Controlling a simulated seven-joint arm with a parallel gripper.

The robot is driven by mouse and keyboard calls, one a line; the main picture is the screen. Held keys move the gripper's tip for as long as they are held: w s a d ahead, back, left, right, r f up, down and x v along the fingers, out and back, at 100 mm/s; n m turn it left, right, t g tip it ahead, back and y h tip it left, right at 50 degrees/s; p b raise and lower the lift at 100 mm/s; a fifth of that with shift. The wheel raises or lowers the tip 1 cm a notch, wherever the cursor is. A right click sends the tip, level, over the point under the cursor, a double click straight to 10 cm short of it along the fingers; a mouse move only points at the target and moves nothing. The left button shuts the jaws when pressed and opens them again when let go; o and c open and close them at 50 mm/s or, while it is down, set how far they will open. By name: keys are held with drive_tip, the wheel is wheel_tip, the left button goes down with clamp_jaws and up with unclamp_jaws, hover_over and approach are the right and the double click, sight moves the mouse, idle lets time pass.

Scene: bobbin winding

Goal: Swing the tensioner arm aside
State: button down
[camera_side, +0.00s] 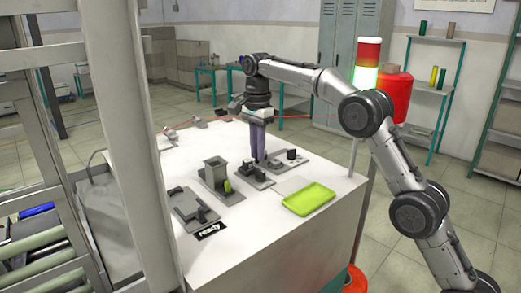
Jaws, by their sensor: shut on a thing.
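My gripper (258,158) points straight down over the middle fixture plate (250,177) on the white table. Its long purple-grey fingers are close together at the plate, shut on a small part there. The tensioner arm cannot be told apart from the other small dark parts at this size, and the fingers hide some of them. A grey plate with black round parts (291,155) lies just right of the fingers.
A grey box-shaped fixture (215,172) with a small green piece (228,186) stands left of the fingers. A grey fixture (188,205) lies front left, near a "ready" label (210,231). A lime tray (309,199) lies front right. A signal light (367,62) stands behind my arm.

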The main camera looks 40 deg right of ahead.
drive_tip(key=shift+w+a, duration=0.2)
drive_tip(key=shift+a, duration=0.05)
idle(0.6)
drive_tip(key=c, duration=0.9)
unclamp_jaws()
